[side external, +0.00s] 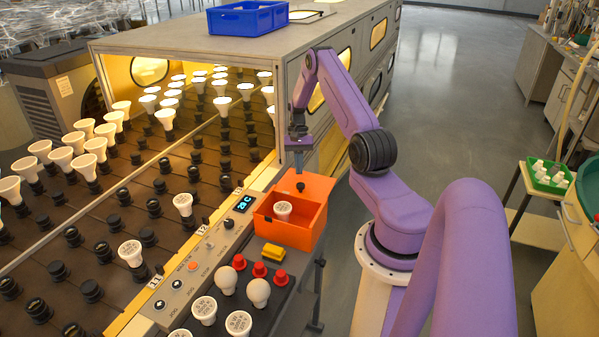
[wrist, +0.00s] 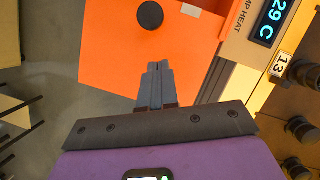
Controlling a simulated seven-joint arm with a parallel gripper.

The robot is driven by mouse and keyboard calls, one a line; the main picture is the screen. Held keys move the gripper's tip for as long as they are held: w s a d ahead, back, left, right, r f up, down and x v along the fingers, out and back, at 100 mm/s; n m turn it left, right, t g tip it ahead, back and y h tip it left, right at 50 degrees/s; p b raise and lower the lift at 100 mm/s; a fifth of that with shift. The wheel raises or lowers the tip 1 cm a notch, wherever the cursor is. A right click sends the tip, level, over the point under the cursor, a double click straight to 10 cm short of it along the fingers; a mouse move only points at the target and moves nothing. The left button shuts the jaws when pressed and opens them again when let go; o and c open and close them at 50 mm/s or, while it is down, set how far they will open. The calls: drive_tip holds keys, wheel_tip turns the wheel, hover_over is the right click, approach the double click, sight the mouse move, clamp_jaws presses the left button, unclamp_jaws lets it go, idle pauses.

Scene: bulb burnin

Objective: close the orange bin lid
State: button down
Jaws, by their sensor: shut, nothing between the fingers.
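The orange bin (side external: 290,232) stands beside the control panel in the side view, with a white bulb (side external: 283,210) inside. Its orange lid (side external: 318,188) is raised and tilted at the far side of the bin, so the opening shows. A round black knob (side external: 300,187) is on the lid; the knob also shows in the wrist view (wrist: 150,14). My gripper (side external: 298,168) is shut and empty, pointing down close to the lid's upper edge. In the wrist view the shut fingers (wrist: 157,68) overlap the orange lid (wrist: 110,50). I cannot tell whether they touch it.
The control panel (side external: 215,242) and rows of sockets with bulbs lie left of the bin. A yellow block (side external: 260,261), red caps and loose bulbs sit in front of it. The oven-like cabinet (side external: 215,50) stands behind, with a blue crate (side external: 247,18) on top.

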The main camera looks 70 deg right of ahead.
drive_tip(key=shift+s+a, duration=0.35)
drive_tip(key=shift+a, duration=0.35)
drive_tip(key=shift+s+a, duration=0.35)
drive_tip(key=shift+a, duration=0.35)
drive_tip(key=a, duration=1.2)
drive_tip(key=shift+a, duration=0.4)
drive_tip(key=shift+d, duration=0.1)
